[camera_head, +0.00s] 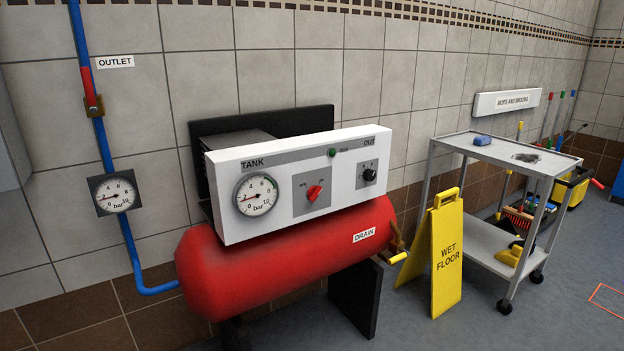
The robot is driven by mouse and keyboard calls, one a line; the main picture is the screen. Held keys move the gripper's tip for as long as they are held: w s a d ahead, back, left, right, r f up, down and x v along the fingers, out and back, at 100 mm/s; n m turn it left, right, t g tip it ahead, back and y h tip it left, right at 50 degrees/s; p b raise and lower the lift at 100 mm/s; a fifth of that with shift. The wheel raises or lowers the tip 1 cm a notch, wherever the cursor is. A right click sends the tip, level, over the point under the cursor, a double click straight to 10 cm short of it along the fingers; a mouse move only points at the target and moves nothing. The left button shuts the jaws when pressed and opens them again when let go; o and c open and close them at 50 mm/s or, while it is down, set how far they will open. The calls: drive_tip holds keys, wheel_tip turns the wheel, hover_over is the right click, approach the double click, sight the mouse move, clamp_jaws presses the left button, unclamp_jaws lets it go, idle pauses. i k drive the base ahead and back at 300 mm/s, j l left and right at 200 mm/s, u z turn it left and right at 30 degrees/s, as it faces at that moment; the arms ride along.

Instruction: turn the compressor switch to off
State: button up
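The compressor (275,264) has a red tank with a white control panel (229,177) on top. The red switch knob (314,192) sits on a grey plate (303,207) in the middle of the panel. The knob looks tilted, with its upper end toward the right. Small marks stand at the plate's upper left and upper right, too small to read surely. Left of it is the TANK gauge (256,195), its needle toward the lower left. Right of it is a black knob (370,174), with a green lamp (332,152) above. My gripper is not in view.
A blue outlet pipe (109,150) with a red valve lever (87,86) and a gauge (115,193) runs up the wall. A yellow wet floor sign (447,258) and a grey trolley (510,152) stand at the right. A yellow-handled drain valve (398,258) sticks out from the tank's right end.

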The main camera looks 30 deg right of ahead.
sight(314, 191)
drive_tip(key=i+l, duration=0.15)
drive_tip(key=l, duration=0.2)
drive_tip(key=i+l, duration=0.15)
drive_tip(key=l, duration=0.2)
drive_tip(key=i+l, duration=0.1)
drive_tip(key=l, duration=0.2)
drive_tip(key=i+l, duration=0.15)
drive_tip(key=l, duration=0.2)
drive_tip(key=z, duration=0.05)
